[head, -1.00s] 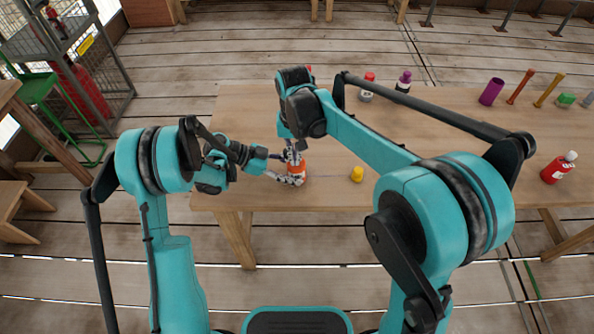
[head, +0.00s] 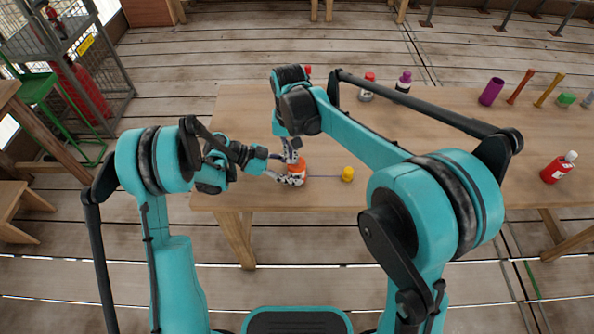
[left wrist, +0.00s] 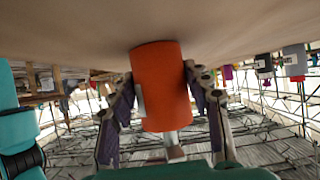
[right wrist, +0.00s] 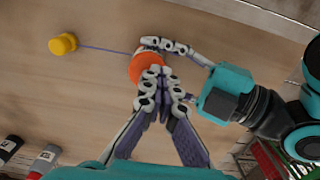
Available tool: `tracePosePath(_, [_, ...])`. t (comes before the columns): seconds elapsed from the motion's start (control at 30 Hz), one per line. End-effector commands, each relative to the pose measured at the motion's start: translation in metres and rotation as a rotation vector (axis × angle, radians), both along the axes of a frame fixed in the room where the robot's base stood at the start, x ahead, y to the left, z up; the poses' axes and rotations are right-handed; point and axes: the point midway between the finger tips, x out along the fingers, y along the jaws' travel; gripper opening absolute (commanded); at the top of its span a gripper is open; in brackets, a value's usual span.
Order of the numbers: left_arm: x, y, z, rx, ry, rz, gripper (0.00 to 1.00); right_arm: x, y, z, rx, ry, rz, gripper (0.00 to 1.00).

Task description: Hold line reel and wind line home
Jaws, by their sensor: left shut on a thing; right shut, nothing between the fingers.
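The orange line reel (head: 297,167) stands near the front left of the table; it also shows in the left wrist view (left wrist: 160,85) and the right wrist view (right wrist: 143,66). My left gripper (head: 290,179) is shut on it from the left, a finger on either side of it in the left wrist view. My right gripper (right wrist: 163,82) is shut and empty, fingertips at the top of the reel; I cannot tell whether they touch it. A thin dark line (right wrist: 106,50) runs straight from the reel to a yellow weight (head: 347,174) on the table, also in the right wrist view (right wrist: 63,44).
The wooden table (head: 420,165) is bare around the yellow weight. A red bottle (head: 558,168) stands at the right. A purple cup (head: 491,91), a red-capped bottle (head: 367,87) and a purple-capped bottle (head: 403,82) stand farther back. My right arm covers part of the table.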

Motion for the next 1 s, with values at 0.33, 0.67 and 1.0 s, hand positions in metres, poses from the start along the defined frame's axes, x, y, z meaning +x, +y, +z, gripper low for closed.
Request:
tracePosePath(0.33, [0.000,0.000,0.000,0.001,0.000,-0.001,0.33,0.003,0.003,0.000,0.000,-0.001,0.000,0.00])
tracePosePath(0.67, [0.000,0.000,0.000,0.001,0.000,-0.001,0.33,0.005,0.005,0.000,0.000,-0.001,0.000,0.00])
tracePosePath(1.0, [0.000,0.000,0.000,0.001,0.000,-0.001,0.33,0.010,0.008,0.000,0.000,-0.001,0.000,0.00])
